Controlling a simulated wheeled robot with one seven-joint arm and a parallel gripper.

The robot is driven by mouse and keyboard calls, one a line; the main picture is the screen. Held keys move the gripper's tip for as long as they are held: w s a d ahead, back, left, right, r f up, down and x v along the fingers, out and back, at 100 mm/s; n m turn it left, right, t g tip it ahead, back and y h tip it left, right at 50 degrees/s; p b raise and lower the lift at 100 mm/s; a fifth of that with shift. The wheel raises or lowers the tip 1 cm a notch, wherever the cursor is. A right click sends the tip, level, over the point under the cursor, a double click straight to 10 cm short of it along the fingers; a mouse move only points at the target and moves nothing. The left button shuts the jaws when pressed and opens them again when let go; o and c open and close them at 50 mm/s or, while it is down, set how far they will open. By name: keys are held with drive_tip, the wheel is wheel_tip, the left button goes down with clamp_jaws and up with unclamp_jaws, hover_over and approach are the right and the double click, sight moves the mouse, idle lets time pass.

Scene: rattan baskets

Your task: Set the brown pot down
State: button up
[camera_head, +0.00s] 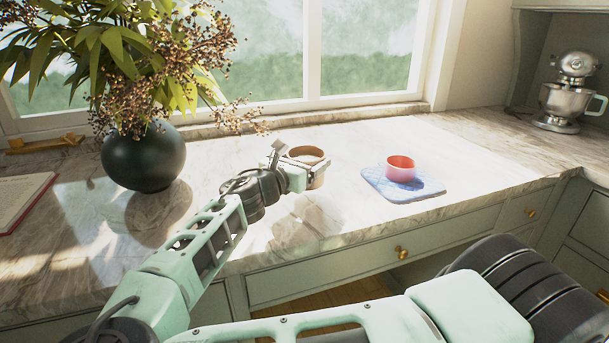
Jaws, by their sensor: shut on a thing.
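The brown pot (316,179) is a small round vessel with an open top, near the middle of the marble counter. My gripper (305,163) is at the pot, reaching in from the left, and is shut on it. My gripper's body hides the pot's left side, and the fingers are hard to make out. The pot looks upright. I cannot tell whether its base touches the counter.
A red cup (401,170) stands on a blue mat (421,188) to the right. A dark round vase (143,160) with a leafy plant stands left, near an open book (22,197). A mixer (569,100) is at the far right. Bare counter (345,205) lies between pot and mat.

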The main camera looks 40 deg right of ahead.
drive_tip(key=shift+f, duration=1.85)
drive_tip(key=shift+f, duration=0.1)
drive_tip(key=o, duration=1.4)
drive_tip(key=b+v, duration=0.1)
drive_tip(key=v, duration=1.1)
drive_tip(key=shift+b, duration=0.3)
